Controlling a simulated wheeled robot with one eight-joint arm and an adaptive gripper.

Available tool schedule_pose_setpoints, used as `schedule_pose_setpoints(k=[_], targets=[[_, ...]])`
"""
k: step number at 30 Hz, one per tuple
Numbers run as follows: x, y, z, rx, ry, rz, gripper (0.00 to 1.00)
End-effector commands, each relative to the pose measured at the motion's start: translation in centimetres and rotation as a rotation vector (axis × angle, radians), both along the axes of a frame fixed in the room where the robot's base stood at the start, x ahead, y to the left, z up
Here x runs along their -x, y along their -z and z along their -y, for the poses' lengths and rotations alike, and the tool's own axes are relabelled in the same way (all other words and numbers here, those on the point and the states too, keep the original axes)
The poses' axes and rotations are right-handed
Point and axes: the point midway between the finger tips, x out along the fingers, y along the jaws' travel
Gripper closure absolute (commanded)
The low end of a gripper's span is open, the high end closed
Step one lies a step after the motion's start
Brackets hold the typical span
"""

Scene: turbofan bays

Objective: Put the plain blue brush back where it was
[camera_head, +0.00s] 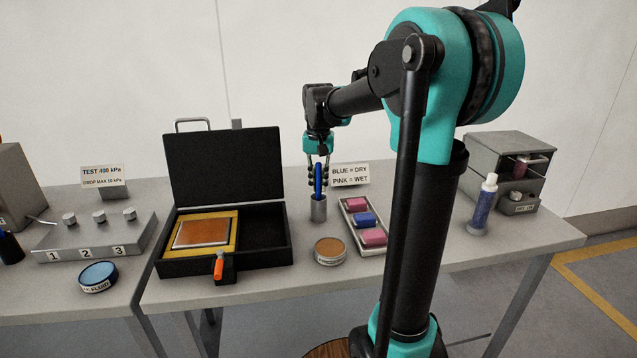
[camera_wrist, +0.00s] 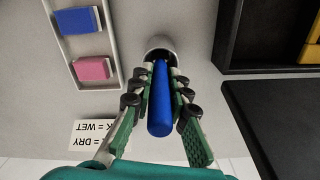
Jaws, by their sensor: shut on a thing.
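The plain blue brush (camera_head: 318,183) stands upright at the metal cup (camera_head: 319,209) on the bench. My gripper (camera_head: 318,172) is shut on the upper part of the brush, above the cup. In the wrist view the blue brush (camera_wrist: 160,98) lies between my gripper's fingers (camera_wrist: 161,92), and its far end meets the mouth of the grey cup (camera_wrist: 161,48). The lower end of the brush is hidden by the cup, so how deep it sits cannot be told.
A tray (camera_head: 350,203) with pink and blue blocks stands right of the cup. A round tin (camera_head: 330,251) is in front. An open black case (camera_head: 225,268) stands to the left. A sign (camera_head: 350,174) stands behind. A blue bottle (camera_head: 483,205) is further right.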

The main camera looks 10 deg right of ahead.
Motion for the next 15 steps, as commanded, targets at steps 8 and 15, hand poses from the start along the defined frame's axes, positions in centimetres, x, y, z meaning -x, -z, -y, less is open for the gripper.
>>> schedule_pose_setpoints(k=[8,15], targets=[[0.0,0.17,0.0,0.0,0.0,0.0,0.63],[0.0,0.13,0.0,0.0,0.0,0.0,0.63]])
